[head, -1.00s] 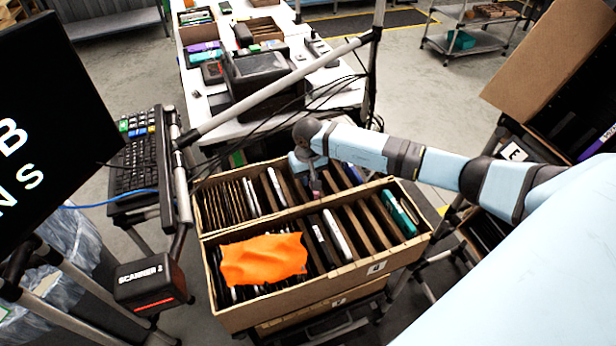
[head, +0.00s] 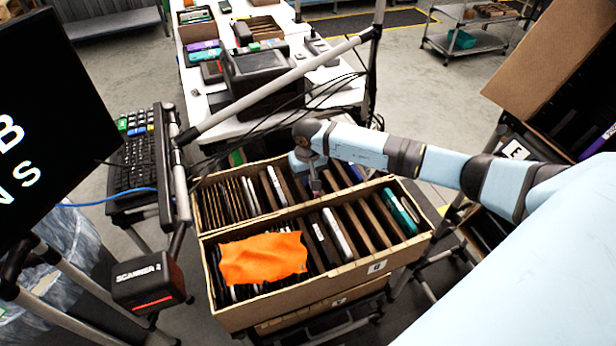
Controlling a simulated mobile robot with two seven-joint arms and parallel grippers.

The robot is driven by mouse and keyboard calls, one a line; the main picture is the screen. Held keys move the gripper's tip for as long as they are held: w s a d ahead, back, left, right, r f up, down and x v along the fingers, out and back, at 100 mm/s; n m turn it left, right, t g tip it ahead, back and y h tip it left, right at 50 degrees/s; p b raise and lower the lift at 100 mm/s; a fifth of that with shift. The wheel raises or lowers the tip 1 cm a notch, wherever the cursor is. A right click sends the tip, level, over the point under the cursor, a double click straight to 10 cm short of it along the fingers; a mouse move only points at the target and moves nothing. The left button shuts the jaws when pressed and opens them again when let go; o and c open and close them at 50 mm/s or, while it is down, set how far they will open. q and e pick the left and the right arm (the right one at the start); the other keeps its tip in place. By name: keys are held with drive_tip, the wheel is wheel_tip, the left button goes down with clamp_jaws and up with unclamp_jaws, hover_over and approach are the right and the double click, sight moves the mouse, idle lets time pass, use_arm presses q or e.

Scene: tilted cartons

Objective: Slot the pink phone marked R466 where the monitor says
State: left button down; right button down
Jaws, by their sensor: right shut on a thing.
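My right gripper (head: 314,182) comes down over the two-row carton (head: 318,281), near the divider between its rows. It is shut on the pink phone (head: 316,187), of which only a small pinkish bit shows at the fingertips. The R466 mark cannot be read. The rows hold dark and white phones between brown dividers, with a teal one at the right end. The monitor (head: 50,120) is cut off at the left edge and shows only a large "B" and part of a lower line. My left gripper is out of view.
An orange cloth (head: 263,259) covers the front left slots of the carton. A scanner (head: 150,283) and a keyboard (head: 137,165) stand left of it. A metal pole (head: 275,87) crosses behind. Another tilted carton (head: 543,75) stands at the right.

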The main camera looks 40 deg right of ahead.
idle(0.3)
drive_tip(key=c, duration=1)
unclamp_jaws()
wheel_tip(320, 180, up, 14)
drive_tip(key=shift+f+b, duration=0.1)
drive_tip(key=shift+b, duration=0.65)
wheel_tip(320, 180, up, 7)
drive_tip(key=shift+p, duration=1.25)
